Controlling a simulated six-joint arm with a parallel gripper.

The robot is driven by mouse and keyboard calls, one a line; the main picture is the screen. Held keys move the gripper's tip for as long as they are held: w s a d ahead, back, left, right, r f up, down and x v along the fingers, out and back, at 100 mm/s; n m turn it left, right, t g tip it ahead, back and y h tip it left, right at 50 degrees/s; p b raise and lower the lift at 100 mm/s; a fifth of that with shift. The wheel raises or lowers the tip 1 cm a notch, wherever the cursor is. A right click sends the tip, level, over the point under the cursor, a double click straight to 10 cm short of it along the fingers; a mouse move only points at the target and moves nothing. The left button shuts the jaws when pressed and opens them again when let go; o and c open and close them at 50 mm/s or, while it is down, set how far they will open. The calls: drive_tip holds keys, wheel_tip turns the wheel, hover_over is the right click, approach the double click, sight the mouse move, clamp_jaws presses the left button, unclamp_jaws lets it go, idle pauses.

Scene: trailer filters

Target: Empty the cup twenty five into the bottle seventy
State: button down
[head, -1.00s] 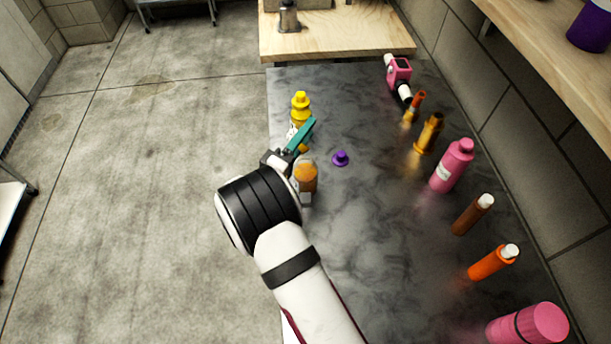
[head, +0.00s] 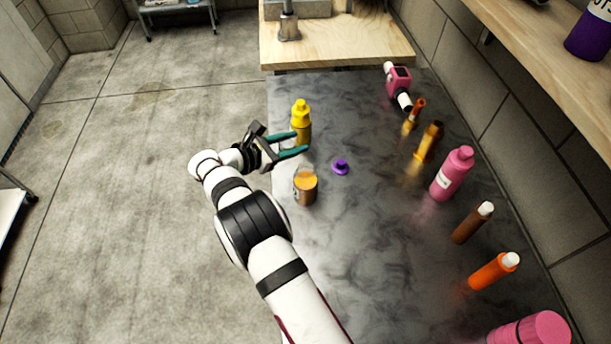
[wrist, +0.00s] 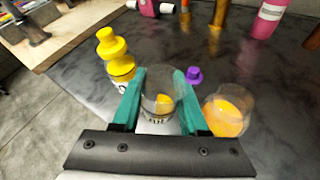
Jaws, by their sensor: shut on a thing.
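My gripper (head: 302,141) is over the left edge of the dark counter, its teal fingers shut on a clear cup (wrist: 158,103). The cup shows between the fingers in the wrist view, with a little orange visible and a label I cannot read fully. In the head view it is hard to make out. A yellow bottle (head: 301,110) stands just beyond the fingers; it also shows left of them in the wrist view (wrist: 110,50). A clear container with orange contents (head: 305,187) stands nearer, right of the gripper in the wrist view (wrist: 230,115). I cannot read which is bottle seventy.
A small purple stopper (head: 341,167) lies on the counter (head: 370,240). Several bottles, including a pink one (head: 452,175) and an orange one (head: 493,271), line the right side by the wall. A pink device (head: 398,85) stands at the back.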

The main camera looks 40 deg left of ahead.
drive_tip(key=shift+w+a+f+n+h+b, duration=0.1)
drive_tip(key=shift+a+f+n+h+b, duration=0.3)
drive_tip(key=shift+a+n, duration=0.2)
drive_tip(key=shift+w+a+r+n+b, duration=0.1)
drive_tip(key=shift+a+n+b, duration=0.1)
drive_tip(key=shift+n+b, duration=0.15)
drive_tip(key=w+d+r+m+g+h, duration=0.15)
drive_tip(key=w+d+r, duration=0.25)
drive_tip(key=d+r, duration=0.5)
drive_tip(key=w+d+r+m+h, duration=0.2)
drive_tip(key=w+d+r+h, duration=0.15)
drive_tip(key=d+r, duration=0.55)
drive_tip(key=s+d+r+m+g+h, duration=0.1)
drive_tip(key=s+d+r+m+g, duration=0.1)
drive_tip(key=d, duration=1.3)
drive_tip(key=s+d+r+m+g+h, duration=0.1)
drive_tip(key=s+d, duration=0.4)
drive_tip(key=d, duration=1)
drive_tip(key=shift+d+r+m+g+h, duration=0.15)
drive_tip(key=shift+r+m+g+h, duration=0.2)
drive_tip(key=shift+r+m, duration=0.25)
